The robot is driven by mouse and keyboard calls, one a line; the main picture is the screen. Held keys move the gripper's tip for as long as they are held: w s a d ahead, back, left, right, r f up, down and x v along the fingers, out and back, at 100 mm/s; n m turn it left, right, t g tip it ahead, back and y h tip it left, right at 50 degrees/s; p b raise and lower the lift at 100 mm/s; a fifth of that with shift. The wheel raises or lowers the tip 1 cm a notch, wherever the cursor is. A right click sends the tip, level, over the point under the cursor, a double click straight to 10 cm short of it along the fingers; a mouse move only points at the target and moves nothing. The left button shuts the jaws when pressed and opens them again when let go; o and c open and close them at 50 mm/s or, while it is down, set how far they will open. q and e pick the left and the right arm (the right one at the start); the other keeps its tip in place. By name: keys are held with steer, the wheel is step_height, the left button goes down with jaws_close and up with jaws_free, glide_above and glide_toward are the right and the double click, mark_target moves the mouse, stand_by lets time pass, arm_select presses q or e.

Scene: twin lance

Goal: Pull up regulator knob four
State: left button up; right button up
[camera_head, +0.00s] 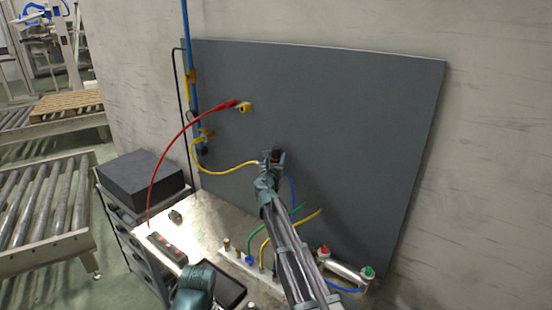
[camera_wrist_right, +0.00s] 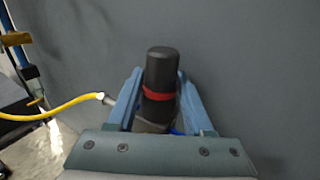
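A regulator knob (camera_wrist_right: 162,70), black with a red ring, stands upright between the fingers of my right gripper (camera_wrist_right: 161,88) in the right wrist view. The fingers lie close along both sides of it; I cannot tell whether they press on it. In the head view, my right gripper (camera_head: 272,160) is at this regulator in front of the grey panel (camera_head: 330,100) and hides most of it. A yellow hose (camera_wrist_right: 60,108) runs into its left side. No number shows on the knob. A teal part of my other arm shows at the bottom, but its fingers do not.
A red hose (camera_head: 165,145) arcs up to a yellow fitting (camera_head: 244,107) on the panel. Below are a metal bench (camera_head: 205,225) with a red-button box (camera_head: 167,246), several upright fittings with coloured hoses, and a silver cylinder (camera_head: 345,272). A dark box (camera_head: 140,178) stands at left.

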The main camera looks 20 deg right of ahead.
jaws_close()
